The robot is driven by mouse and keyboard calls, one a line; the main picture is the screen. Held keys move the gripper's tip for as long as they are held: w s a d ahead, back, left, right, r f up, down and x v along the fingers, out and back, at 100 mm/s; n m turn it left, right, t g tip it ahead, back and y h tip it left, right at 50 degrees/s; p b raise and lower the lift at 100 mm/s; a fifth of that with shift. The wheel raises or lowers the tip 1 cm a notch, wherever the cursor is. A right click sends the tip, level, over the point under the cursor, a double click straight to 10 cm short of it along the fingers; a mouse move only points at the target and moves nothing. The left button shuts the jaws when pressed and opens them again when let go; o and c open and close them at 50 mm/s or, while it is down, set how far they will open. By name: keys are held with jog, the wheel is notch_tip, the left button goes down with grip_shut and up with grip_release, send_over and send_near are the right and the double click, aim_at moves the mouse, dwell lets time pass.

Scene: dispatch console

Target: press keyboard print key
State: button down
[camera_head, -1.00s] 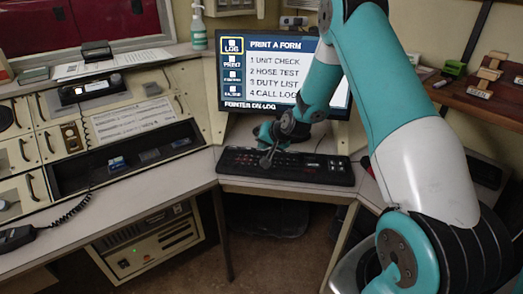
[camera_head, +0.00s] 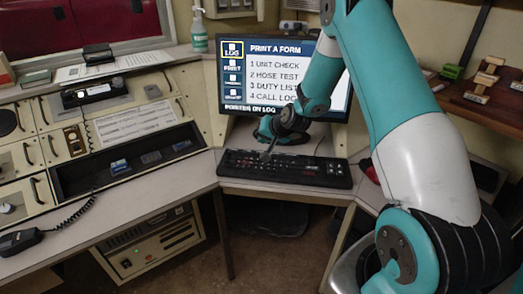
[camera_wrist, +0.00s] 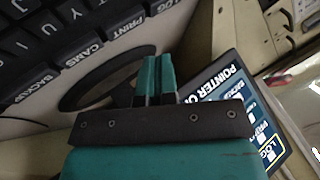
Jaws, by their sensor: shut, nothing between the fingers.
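The black keyboard (camera_head: 318,172) lies on the desk in front of the monitor (camera_head: 322,72). In the wrist view, the dark PRINT key (camera_wrist: 125,31) lies between the LOG and CAMS keys, with BACKUP further left. My gripper (camera_head: 265,156) is over the left half of the keyboard in the head view. In the wrist view, my gripper (camera_wrist: 158,62) has its two teal fingers together and empty, to the right of the PRINT label. I cannot tell whether the tips touch a key. The screen reads "PRINT A FORM" and "POINTER ON LOG", with LOG boxed in yellow.
A console (camera_head: 95,140) with switches and a corded handset (camera_head: 20,242) stands at the left. A green bottle (camera_head: 199,32) stands beside the monitor. A wooden shelf (camera_head: 490,105) with stamps is at the right.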

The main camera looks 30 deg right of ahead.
jog(key=shift+r+p, duration=0.85)
jog(key=shift+r, duration=0.8)
notch_tip(320, 180, up, 8)
jog(key=p, duration=0.5)
jog(key=shift+p, duration=0.3)
